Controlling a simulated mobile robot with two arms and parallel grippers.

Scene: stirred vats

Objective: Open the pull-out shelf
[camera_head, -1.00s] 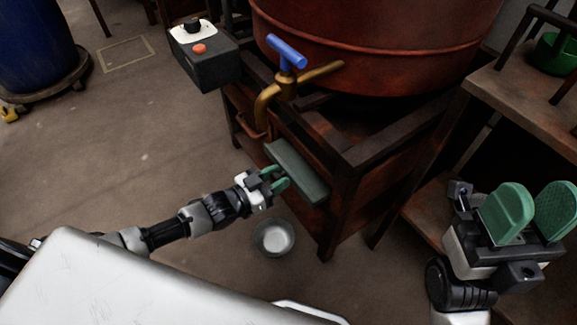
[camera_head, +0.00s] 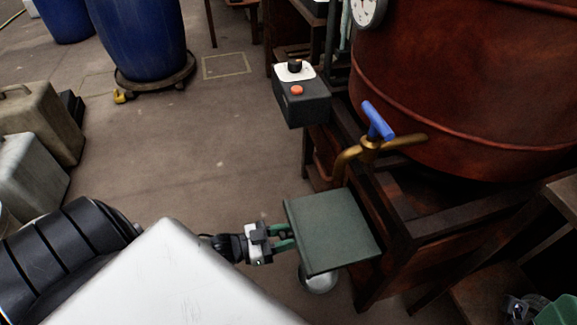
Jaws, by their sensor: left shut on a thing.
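The pull-out shelf (camera_head: 333,230) is a flat grey-green board under the brass tap (camera_head: 375,145) of the red vat's wooden stand. It sticks well out from the stand, its broad top showing. My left gripper (camera_head: 284,238) is at the shelf's left, outer edge, its green fingers shut on that edge. The fingertips' exact grip is hard to see. My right gripper (camera_head: 550,311) shows only in part at the bottom right corner, cut off by the picture's edge, with nothing visible in it.
A metal bowl (camera_head: 319,281) stands on the floor, partly hidden under the shelf. A black control box (camera_head: 302,100) with a red button is above and behind the shelf. Blue barrels (camera_head: 138,40) and grey canisters (camera_head: 30,170) stand to the left. Floor between is clear.

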